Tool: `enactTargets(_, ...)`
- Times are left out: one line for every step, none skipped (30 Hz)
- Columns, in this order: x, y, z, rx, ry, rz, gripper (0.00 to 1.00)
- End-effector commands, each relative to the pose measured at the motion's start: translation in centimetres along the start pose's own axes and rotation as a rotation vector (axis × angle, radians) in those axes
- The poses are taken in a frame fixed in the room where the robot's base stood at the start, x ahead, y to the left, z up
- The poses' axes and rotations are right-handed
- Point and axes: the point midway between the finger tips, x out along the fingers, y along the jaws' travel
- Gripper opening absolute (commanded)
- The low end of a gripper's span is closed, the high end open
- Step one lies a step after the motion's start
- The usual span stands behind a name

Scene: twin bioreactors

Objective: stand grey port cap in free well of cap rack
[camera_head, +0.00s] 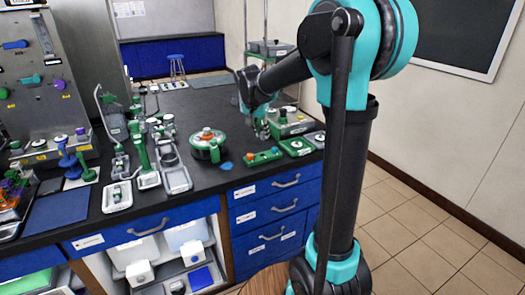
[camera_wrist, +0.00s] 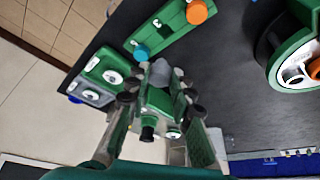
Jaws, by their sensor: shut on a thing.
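The cap rack (camera_head: 264,158) is a low green block near the front edge of the bench in the head view. In the wrist view the cap rack (camera_wrist: 168,35) carries a blue cap (camera_wrist: 141,52) at one end and an orange cap (camera_wrist: 196,11) at the other, with white marking between them. My gripper (camera_wrist: 160,88) is shut on the grey port cap (camera_wrist: 161,72), which shows between the fingertips, apart from the rack in the picture. In the head view my gripper (camera_head: 262,130) hangs behind the rack; the grey cap cannot be made out there.
A green round vessel (camera_head: 208,146) with an orange top stands left of the rack. Green-and-grey units (camera_head: 296,147) sit to its right. A green-and-white device (camera_head: 288,122) stands behind, close to my gripper. A small blue piece (camera_head: 226,166) lies on the dark bench.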

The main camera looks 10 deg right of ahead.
Motion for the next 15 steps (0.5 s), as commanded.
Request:
enactTargets(1.1,-0.1,0.4,0.0,0.0,0.0,0.09)
enactTargets(1.7,-0.1,0.6,0.0,0.0,0.0,0.09)
enactTargets(2.3,0.0,0.9,0.0,0.0,0.0,0.09)
enactTargets(2.8,0.0,1.1,0.0,0.0,0.0,0.09)
enactTargets(3.1,0.0,1.2,0.0,0.0,0.0,0.09)
enactTargets(3.5,-0.1,1.4,0.0,0.0,0.0,0.09)
enactTargets(3.8,0.0,1.5,0.0,0.0,0.0,0.09)
enactTargets(3.9,0.0,1.6,0.0,0.0,0.0,0.09)
enactTargets(4.1,0.0,1.7,0.0,0.0,0.0,0.09)
enactTargets(4.3,0.0,1.7,0.0,0.0,0.0,0.09)
enactTargets(4.5,0.0,1.8,0.0,0.0,0.0,0.09)
enactTargets(4.9,0.0,2.0,0.0,0.0,0.0,0.09)
enactTargets(5.3,0.0,2.2,0.0,0.0,0.0,0.09)
enactTargets(5.7,-0.1,2.3,0.0,0.0,0.0,0.09)
enactTargets(6.3,0.0,2.5,0.0,0.0,0.0,0.09)
